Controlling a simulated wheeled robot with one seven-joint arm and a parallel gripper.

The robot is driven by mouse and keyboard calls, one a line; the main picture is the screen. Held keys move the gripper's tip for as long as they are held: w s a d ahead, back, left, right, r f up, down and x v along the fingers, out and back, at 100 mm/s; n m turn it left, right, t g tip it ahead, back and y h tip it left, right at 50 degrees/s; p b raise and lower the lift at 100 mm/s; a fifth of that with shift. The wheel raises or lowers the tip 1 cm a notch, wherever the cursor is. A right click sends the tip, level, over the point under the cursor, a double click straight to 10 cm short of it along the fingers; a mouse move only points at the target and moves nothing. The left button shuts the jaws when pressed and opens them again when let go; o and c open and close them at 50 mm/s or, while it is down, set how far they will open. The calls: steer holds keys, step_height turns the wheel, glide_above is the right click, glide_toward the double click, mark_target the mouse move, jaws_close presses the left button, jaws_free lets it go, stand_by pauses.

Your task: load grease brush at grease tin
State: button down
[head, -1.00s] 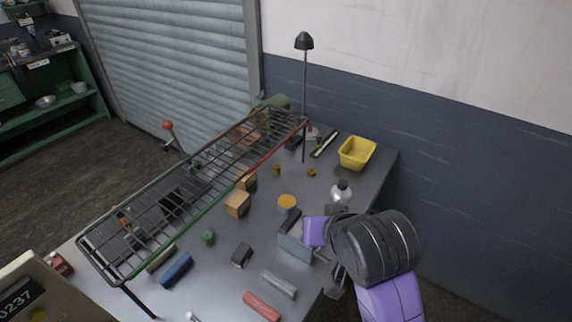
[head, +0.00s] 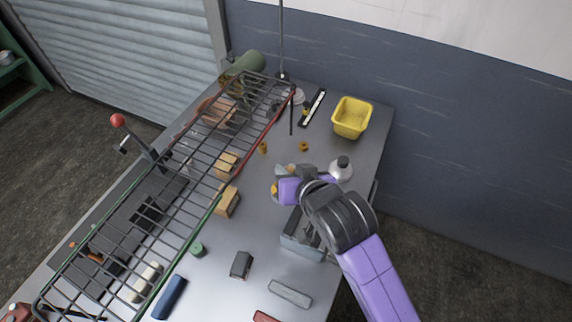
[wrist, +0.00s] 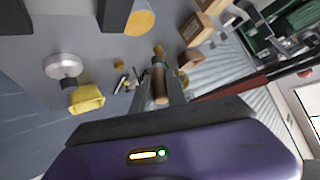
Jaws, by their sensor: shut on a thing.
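The grease tin, round with an orange-yellow top (wrist: 140,22), stands on the table at the top of the wrist view. In the head view only a sliver of the tin (head: 274,190) shows beside my purple gripper, which hides the rest. My gripper (wrist: 160,92) is shut on the grease brush, whose brown wooden handle (wrist: 160,84) stands between the fingers. The brush's bristle end cannot be made out. In the head view my gripper is over or just beside the tin; the height between them cannot be told.
A silver bottle with a dark cap (head: 341,168) stands close right of my gripper. A yellow bin (head: 352,117) is at the back right. A long wire rack (head: 150,205) spans the left, with wooden blocks (head: 228,201) beside it. A grey open box (head: 302,246) is in front.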

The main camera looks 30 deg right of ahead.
steer(key=shift+f, duration=0.9)
step_height(320, 180, down, 4)
steer(key=b, duration=0.4)
steer(key=shift+r+b, duration=0.15)
steer(key=shift+b, duration=0.15)
steer(key=shift+f+b, duration=0.35)
steer(key=shift+f, duration=0.3)
stand_by(0.5)
step_height(320, 180, up, 5)
steer(key=p, duration=0.5)
steer(key=shift+r, duration=0.1)
steer(key=shift+r+p, duration=0.3)
steer(key=shift+r, duration=0.65)
